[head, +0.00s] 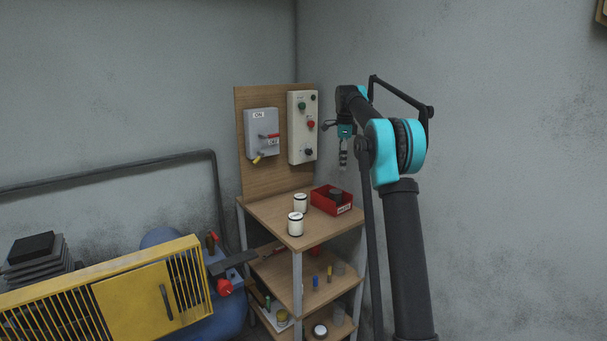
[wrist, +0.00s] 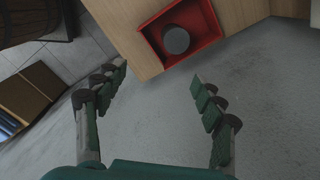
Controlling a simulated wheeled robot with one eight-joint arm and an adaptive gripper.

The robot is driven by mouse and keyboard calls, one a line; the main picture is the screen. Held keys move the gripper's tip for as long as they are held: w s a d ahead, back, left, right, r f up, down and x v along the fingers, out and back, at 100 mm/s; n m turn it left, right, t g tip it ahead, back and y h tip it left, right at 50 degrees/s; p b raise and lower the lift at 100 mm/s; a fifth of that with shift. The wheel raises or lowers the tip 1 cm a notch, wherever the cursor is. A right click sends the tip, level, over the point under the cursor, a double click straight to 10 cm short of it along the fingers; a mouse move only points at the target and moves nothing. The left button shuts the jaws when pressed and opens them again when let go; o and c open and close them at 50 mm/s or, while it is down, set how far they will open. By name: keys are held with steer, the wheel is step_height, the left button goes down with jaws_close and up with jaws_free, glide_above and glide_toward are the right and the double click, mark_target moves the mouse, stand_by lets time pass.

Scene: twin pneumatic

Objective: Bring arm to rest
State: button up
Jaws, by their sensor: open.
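My arm (head: 405,240) stands upright at the right of the head view and bends over toward the shelf. My gripper (head: 343,160) points down at the right of the panel, above and near the red bin. In the wrist view my gripper (wrist: 158,95) is open with nothing between its fingers. The red bin (head: 322,203) sits on the top shelf and holds a dark grey cylinder (head: 336,195). The bin (wrist: 207,18) and the grey cylinder (wrist: 176,39) show beyond the fingers in the wrist view, apart from them.
Two white canisters (head: 296,224) stand on the wooden shelf unit (head: 318,236). Behind it is a wooden board (head: 245,105) with a switch box (head: 261,147) and a button panel (head: 295,130). Bare wall is at right.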

steer(key=s+f+n+t, duration=0.1)
steer(key=s+f+n, duration=0.5)
steer(key=s, duration=1.1)
steer(key=s+d+f+n+t, duration=0.1)
steer(key=s+f+n, duration=0.5)
steer(key=s+f, duration=0.5)
steer(key=s+d+f+n+t, duration=0.1)
steer(key=s+f+n, duration=0.6)
steer(key=s, duration=1.6)
steer(key=shift+s+d+f, duration=0.15)
steer(key=shift+d+f, duration=0.1)
steer(key=shift+f, duration=0.6)
